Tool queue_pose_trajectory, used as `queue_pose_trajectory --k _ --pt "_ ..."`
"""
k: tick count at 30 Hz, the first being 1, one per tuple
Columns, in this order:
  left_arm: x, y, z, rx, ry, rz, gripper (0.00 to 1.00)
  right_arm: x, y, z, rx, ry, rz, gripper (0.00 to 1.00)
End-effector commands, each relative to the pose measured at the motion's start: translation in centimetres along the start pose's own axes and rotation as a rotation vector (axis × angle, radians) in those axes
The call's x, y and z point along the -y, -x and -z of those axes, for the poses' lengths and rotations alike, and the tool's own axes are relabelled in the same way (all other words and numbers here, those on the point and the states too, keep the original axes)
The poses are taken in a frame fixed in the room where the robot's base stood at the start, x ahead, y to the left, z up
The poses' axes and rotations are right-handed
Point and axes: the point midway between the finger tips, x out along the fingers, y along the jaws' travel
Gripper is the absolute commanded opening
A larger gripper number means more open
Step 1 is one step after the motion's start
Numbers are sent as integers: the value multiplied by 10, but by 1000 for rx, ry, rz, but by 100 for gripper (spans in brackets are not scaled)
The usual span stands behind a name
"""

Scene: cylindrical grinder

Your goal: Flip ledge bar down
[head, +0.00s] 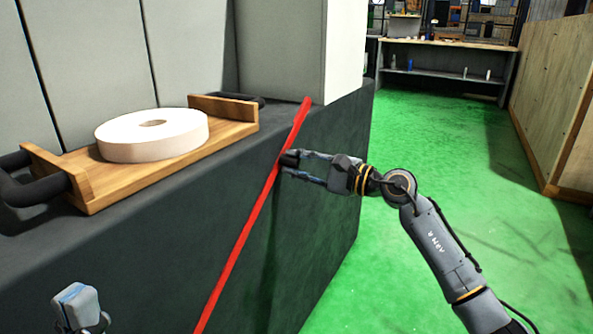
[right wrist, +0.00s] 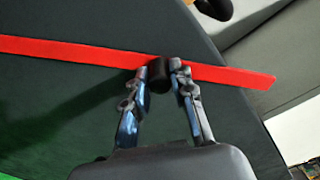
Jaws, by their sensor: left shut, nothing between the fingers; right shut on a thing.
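The ledge bar is a long red bar (head: 245,232) on the dark front face of the machine. It slants in the head view, with its upper end near the ledge's edge and its lower end running out of the bottom of the picture. In the right wrist view the red bar (right wrist: 75,51) crosses behind the fingers. My right gripper (head: 293,164) is shut on a black knob (right wrist: 158,75) at the bar's upper part. My left gripper (head: 80,310) is at the bottom left, away from the bar, shut and empty; its fingertips are hard to make out.
A wooden tray (head: 240,113) with black handles holds a white grinding wheel (head: 155,148) on the machine ledge. A grey block (head: 282,45) stands behind the bar's upper end. Green floor (head: 440,150) is open to the right, with a wooden panel (head: 555,100) beyond.

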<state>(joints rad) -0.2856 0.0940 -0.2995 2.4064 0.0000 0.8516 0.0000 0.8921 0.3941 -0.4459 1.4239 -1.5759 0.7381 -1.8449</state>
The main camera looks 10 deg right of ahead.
Motion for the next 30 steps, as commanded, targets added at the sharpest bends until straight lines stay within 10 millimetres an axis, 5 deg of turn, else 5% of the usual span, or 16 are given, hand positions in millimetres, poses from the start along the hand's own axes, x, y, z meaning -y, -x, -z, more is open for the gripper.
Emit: queue_pose_trajectory --k 30 --pt "-1 -1 -2 -71 -7 -23 0 -10 0 12 0 79 -10 0"
